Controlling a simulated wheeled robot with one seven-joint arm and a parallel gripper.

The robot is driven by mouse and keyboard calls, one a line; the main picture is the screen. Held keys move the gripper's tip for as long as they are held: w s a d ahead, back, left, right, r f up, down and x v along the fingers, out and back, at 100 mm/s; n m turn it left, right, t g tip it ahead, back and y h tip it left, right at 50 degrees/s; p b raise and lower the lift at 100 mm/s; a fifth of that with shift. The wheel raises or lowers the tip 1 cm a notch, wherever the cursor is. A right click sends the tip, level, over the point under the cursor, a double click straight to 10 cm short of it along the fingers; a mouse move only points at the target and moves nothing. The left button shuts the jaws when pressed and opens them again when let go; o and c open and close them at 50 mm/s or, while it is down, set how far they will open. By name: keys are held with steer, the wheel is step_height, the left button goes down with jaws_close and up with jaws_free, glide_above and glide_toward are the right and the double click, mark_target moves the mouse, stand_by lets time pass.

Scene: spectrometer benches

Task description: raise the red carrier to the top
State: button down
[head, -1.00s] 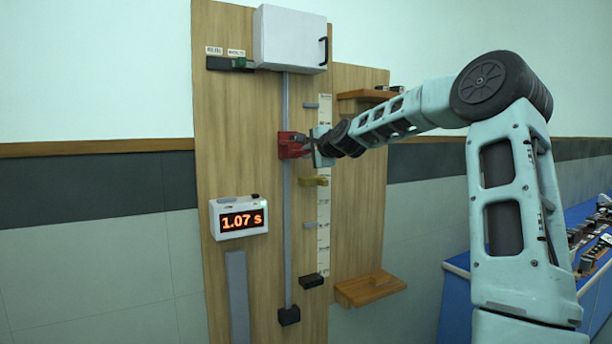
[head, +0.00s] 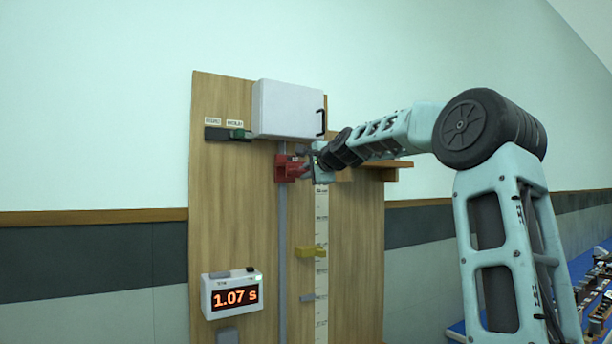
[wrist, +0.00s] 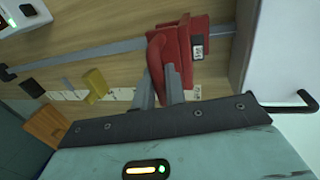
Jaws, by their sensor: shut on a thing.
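The red carrier (head: 283,168) is on the grey vertical rail (head: 283,230), high up, a little below the white box (head: 288,109). My gripper (head: 306,165) is shut on the carrier's red handle, coming from the right. In the wrist view the two grey fingers (wrist: 160,88) close around the handle, and the carrier's body (wrist: 188,54) with a small label lies on the rail, a short way from the white box (wrist: 285,55).
A yellow bracket (head: 310,252) sits lower beside the white scale strip (head: 321,215). A timer (head: 232,294) reads 1.07 s. A wooden shelf (head: 385,170) is to the right.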

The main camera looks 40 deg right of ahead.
steer(key=shift+r, duration=0.5)
steer(key=c, duration=1.6)
jaws_free()
steer(key=shift+d, duration=0.1)
steer(key=shift+o, duration=0.3)
steer(key=shift+f, duration=0.1)
steer(key=shift+f, duration=0.1)
steer(key=shift+s+b, duration=0.3)
steer(key=shift+b, duration=0.1)
steer(key=b+v, duration=1.3)
steer(key=v, duration=0.3)
steer(key=shift+s+a, duration=0.35)
